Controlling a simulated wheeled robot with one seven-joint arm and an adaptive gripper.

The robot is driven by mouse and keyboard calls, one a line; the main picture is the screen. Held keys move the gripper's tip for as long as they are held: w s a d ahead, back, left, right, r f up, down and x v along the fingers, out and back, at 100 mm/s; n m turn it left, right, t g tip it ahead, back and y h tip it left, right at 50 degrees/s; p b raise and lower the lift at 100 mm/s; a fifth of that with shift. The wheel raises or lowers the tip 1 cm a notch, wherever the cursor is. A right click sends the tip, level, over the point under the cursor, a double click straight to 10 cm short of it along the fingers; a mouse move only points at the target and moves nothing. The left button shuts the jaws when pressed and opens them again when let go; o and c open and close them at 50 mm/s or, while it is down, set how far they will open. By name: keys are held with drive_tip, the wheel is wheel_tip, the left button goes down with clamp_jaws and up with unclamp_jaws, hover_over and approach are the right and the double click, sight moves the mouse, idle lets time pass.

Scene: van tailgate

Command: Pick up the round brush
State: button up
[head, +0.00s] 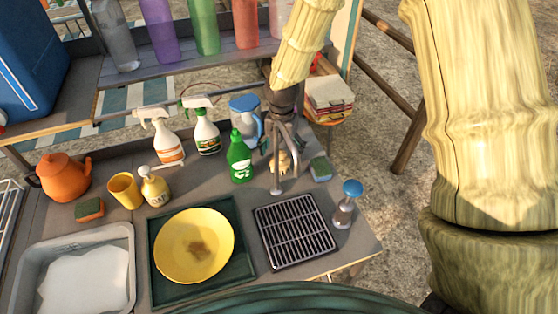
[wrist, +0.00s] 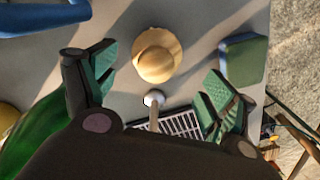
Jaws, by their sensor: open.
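The round brush appears to be the tan, rounded piece with a knob-like top (wrist: 157,55) in the upper middle of the wrist view. In the head view a small tan part of it (head: 284,163) shows behind my gripper (head: 285,135), which hides much of it. My gripper's green-padded fingers (wrist: 158,82) are spread apart with nothing between the pads. The brush lies beyond the fingertips in the wrist view, between their lines and apart from both.
A green bottle (head: 239,158) is left, a sponge (head: 320,168) right. A blue-topped item (head: 347,203) stands at the right edge.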

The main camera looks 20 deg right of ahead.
drive_tip(key=shift+w+f+p, duration=0.25)
drive_tip(key=shift+f+p, duration=0.3)
drive_tip(key=shift+f, duration=0.45)
drive_tip(key=shift+w+f+p, duration=0.25)
drive_tip(key=shift+f+p, duration=0.25)
drive_tip(key=shift+f, duration=1.25)
drive_tip(key=shift+c, duration=0.2)
drive_tip(key=c, duration=1.1)
